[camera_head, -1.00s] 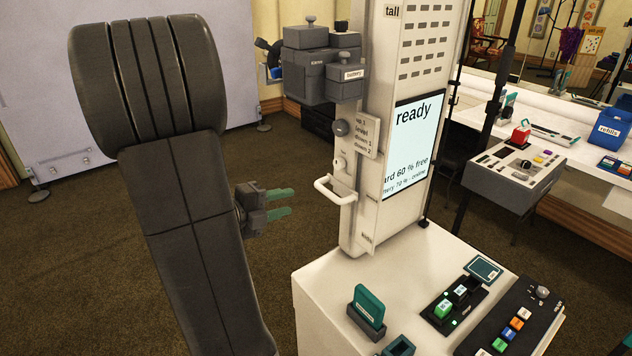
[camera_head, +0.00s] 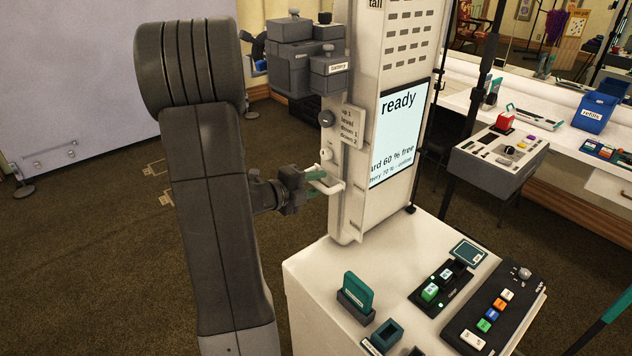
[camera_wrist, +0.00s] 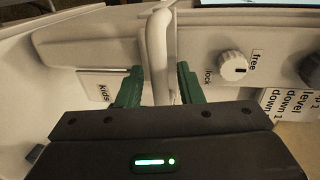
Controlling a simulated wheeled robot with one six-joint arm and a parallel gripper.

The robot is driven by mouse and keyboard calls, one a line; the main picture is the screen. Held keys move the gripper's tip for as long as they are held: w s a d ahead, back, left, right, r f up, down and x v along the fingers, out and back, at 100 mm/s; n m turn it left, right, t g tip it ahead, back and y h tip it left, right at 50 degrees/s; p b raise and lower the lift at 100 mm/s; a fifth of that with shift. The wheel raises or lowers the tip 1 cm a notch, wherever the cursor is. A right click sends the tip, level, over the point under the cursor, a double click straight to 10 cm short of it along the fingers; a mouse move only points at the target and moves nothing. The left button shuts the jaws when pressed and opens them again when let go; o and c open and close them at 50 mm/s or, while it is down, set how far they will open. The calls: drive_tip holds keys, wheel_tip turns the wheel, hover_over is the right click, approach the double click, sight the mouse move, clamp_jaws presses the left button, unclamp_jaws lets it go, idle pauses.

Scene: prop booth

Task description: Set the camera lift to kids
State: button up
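The camera lift is a white column (camera_head: 352,120) with a lit screen reading "ready" (camera_head: 398,130) and a "tall" label (camera_head: 376,4) at its top. A white handle (camera_head: 326,186) sticks out low on its side. My gripper (camera_head: 306,184) is at this handle. In the wrist view, the green fingers of my gripper (camera_wrist: 160,85) stand apart, one on each side of the handle (camera_wrist: 160,45). A "kids" label (camera_wrist: 103,91) lies left of the handle there. A white knob (camera_wrist: 233,66) between "lock" and "free" is to the right; its exact setting is hard to read.
A dark knob (camera_head: 326,118) and a plate of level markings (camera_head: 352,127) sit above the handle. Grey boxes (camera_head: 308,55) hang higher up. Below, the white cabinet top (camera_head: 330,262) carries a teal card in a holder (camera_head: 357,293) and button panels. Open carpet lies to the left.

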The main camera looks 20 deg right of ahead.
drive_tip(key=shift+d, duration=0.15)
clamp_jaws()
drive_tip(key=shift+f, duration=0.15)
